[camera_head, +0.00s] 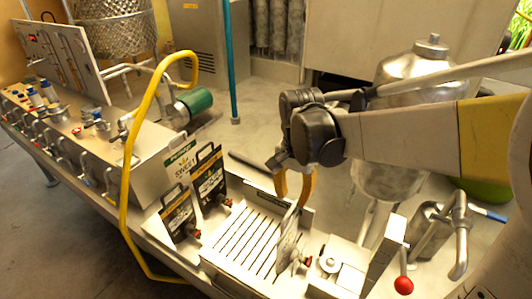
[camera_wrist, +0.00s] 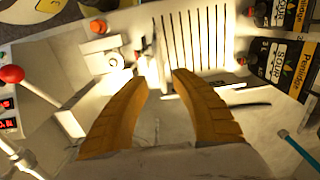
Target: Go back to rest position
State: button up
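My gripper (camera_head: 293,198) hangs over the slotted tray (camera_head: 222,262), fingers pointing down. In the wrist view its two orange fingers (camera_wrist: 160,76) are apart with a gap between the tips, so it is open and appears empty. A thin upright plate (camera_head: 287,243) stands in the tray just below the fingertips; in the wrist view its edge-on shape (camera_wrist: 149,55) lies just beyond the gap. I cannot tell whether the fingers touch it. My arm reaches in from the right of the head view.
A yellow hose (camera_head: 128,165) arches over the bench. A red-knobbed lever (camera_head: 403,284) and a metal pipe (camera_head: 461,232) stand at the right. A steel vessel (camera_head: 412,66) is behind my arm. A teal pole (camera_head: 231,70) rises behind.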

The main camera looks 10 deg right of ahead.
jog(key=s+f+n+t+b, duration=0.5)
jog(key=s+n+t+b, duration=0.2)
jog(key=s+n+b, duration=0.2)
jog(key=shift+s+f+b, duration=0.4)
jog(key=shift+s+b, duration=0.1)
jog(key=shift+b, duration=0.5)
